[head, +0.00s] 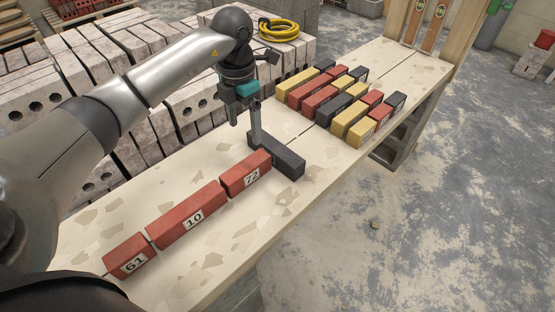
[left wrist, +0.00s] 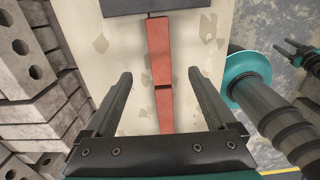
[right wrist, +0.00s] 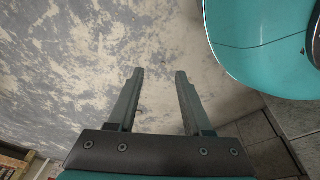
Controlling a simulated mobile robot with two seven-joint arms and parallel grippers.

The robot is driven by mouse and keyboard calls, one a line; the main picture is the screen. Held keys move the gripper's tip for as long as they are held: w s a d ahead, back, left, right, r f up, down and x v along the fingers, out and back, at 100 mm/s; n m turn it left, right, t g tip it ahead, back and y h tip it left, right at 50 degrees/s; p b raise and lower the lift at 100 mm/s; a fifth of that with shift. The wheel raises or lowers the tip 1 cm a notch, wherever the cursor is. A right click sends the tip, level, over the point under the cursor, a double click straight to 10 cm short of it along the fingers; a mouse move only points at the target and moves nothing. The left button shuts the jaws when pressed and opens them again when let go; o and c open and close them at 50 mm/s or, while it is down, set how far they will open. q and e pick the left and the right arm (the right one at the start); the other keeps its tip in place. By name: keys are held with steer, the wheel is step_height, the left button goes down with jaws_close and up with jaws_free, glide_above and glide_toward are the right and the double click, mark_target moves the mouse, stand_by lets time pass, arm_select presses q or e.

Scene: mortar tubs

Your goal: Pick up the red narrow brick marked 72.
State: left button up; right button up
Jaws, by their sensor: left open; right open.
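The red narrow brick marked 72 (head: 243,178) lies on the pale bench top, at the far end of a row of red bricks and close against a dark brick (head: 285,162). My left gripper (head: 257,145) points down over this far end. In the left wrist view its open fingers (left wrist: 160,74) stand on either side of the red row, with nothing between them held. There brick 72 (left wrist: 173,45) lies just below the dark brick; its number does not show. My right gripper (right wrist: 160,72) is open and empty over the floor.
Red bricks marked 10 (head: 188,214) and 61 (head: 127,257) continue the row towards me. Several yellow, red and dark bricks (head: 340,100) stand grouped farther along the bench. Stacked pale blocks (head: 150,70) border its left side. Open floor (head: 430,200) lies to the right.

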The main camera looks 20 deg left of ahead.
mark_target(245, 166)
arm_select(q)
steer(key=f+b, duration=0.1)
steer(key=f, duration=0.2)
steer(key=f+b, duration=0.1)
steer(key=f, duration=0.2)
steer(key=f+b, duration=0.1)
steer(key=f, duration=0.2)
steer(key=shift+s+a, duration=0.15)
steer(key=shift+s, duration=0.15)
steer(key=shift+f, duration=0.45)
steer(key=shift+s+a+f+b, duration=0.1)
steer(key=shift+f+b, duration=0.6)
steer(key=shift+f, duration=0.4)
steer(key=shift+s+f+b, duration=0.1)
steer(key=shift+f+b, duration=0.55)
steer(key=shift+f, duration=0.85)
arm_select(e)
steer(key=w+a+r, duration=0.2)
steer(key=w+r, duration=0.1)
steer(key=r, duration=0.2)
steer(key=w+a+r+t, duration=0.1)
steer(key=w+r, duration=0.2)
steer(key=r, duration=0.3)
steer(key=shift+a+y, duration=0.3)
steer(key=shift+a, duration=0.05)
arm_select(q)
jaws_close()
steer(key=shift+w+r, duration=0.1)
